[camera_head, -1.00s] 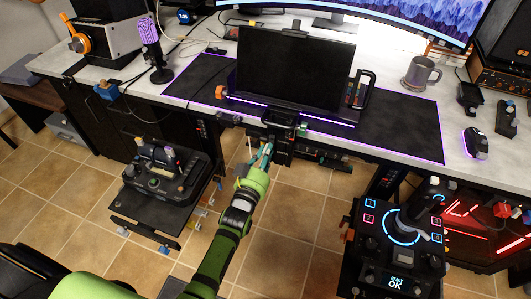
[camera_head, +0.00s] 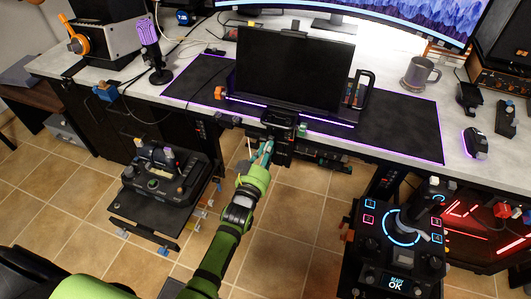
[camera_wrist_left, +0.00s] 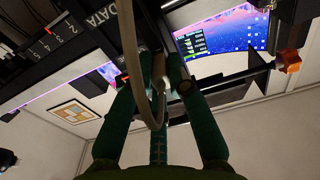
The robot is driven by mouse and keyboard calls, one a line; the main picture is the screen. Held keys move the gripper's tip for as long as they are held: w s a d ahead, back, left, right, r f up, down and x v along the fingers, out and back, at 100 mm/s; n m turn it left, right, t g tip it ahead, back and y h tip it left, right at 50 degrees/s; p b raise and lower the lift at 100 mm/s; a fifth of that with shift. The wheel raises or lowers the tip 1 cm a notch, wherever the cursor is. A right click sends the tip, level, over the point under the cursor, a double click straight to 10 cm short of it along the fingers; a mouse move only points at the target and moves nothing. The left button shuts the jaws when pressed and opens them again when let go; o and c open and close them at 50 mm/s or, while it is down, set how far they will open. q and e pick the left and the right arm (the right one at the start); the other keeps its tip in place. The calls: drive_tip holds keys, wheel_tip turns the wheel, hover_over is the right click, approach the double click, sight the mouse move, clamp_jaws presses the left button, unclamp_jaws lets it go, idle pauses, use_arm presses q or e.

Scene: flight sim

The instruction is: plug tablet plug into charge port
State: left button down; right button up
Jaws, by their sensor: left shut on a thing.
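My left gripper (camera_head: 263,156) reaches up to the front edge of the desk, just below the tablet (camera_head: 292,70). In the left wrist view its dark green fingers (camera_wrist_left: 160,75) are closed on a small pale plug (camera_wrist_left: 158,88) with a beige cable (camera_wrist_left: 131,55) looping in front of them. The plug is partly hidden by the fingers and cable. A dark panel marked DATA (camera_wrist_left: 97,20) is close by at upper left in that view. I cannot make out the charge port, nor whether the plug touches it. My right gripper is not in view.
The tablet stands on a dark desk mat (camera_head: 405,121). Dark units hang under the desk edge beside my gripper. A control box (camera_head: 165,171) stands at left and a joystick panel (camera_head: 402,232) at right. A mug (camera_head: 420,74) is on the desk. Open tiled floor lies between.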

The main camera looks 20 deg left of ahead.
use_arm(q)
drive_tip(key=shift+w, duration=0.3)
drive_tip(key=c, duration=1.1)
unclamp_jaws()
drive_tip(key=shift+s, duration=0.1)
drive_tip(key=s, duration=1.1)
drive_tip(key=shift+s+a, duration=0.15)
drive_tip(key=shift+s, duration=0.25)
drive_tip(key=shift+f, duration=0.1)
